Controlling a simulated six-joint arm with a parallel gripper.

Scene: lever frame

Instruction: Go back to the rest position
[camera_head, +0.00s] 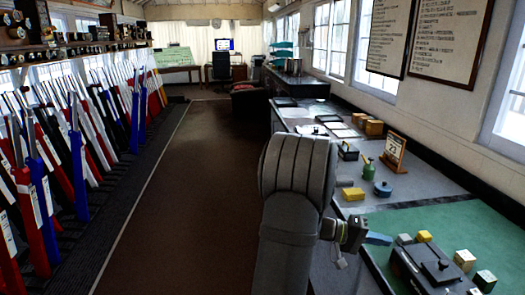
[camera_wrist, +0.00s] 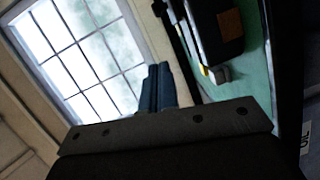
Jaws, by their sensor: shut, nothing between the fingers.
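My gripper (camera_head: 378,239) shows in the head view at the end of my grey arm, its blue fingers pointing right over the near end of the desk. In the wrist view the two dark blue fingers (camera_wrist: 158,88) stand side by side, pressed together, with nothing held between them. The black box (camera_head: 436,268) on the green mat (camera_head: 455,226) lies to the right of the gripper in the head view, apart from it. My arm hides part of the desk's left edge.
A row of coloured levers (camera_head: 75,150) stands along the left, with open floor (camera_head: 175,200) between it and the desk. Small blocks, a blue pot (camera_head: 382,189) and a calendar stand (camera_head: 394,151) sit on the desk. A window (camera_wrist: 85,60) fills the wrist view's upper left.

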